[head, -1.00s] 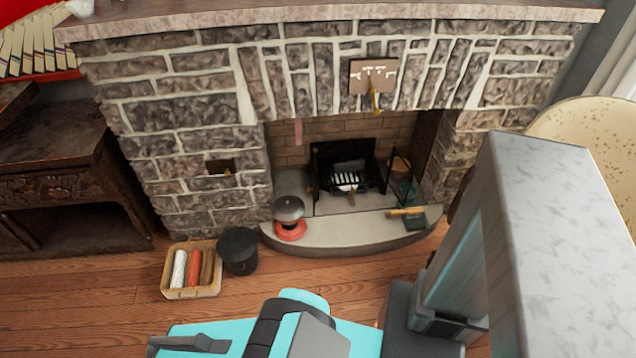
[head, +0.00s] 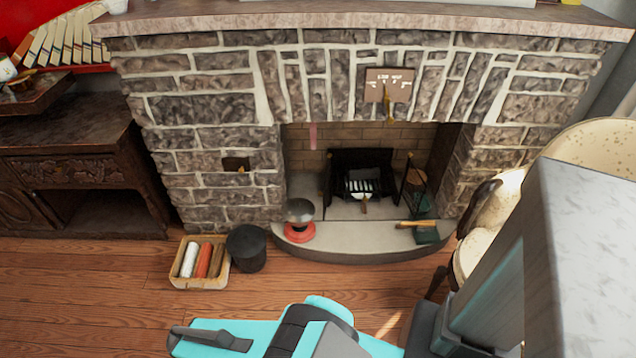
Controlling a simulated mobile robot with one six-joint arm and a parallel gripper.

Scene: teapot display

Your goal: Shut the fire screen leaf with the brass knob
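A dark fire screen frame (head: 362,158) stands in the fireplace opening around the fire grate (head: 362,186). My turquoise and grey arm parts fill the lower middle and right, well in front of the hearth. I cannot make out my gripper's fingers, and nothing of mine touches the screen.
A curved stone hearth (head: 350,240) carries a red-based pot (head: 300,222) and a green dustpan with brush (head: 427,234). A black bucket (head: 247,249) and a basket of rolls (head: 201,263) stand left. A cream chair (head: 480,246) stands right. Wooden floor (head: 90,300) is clear at left.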

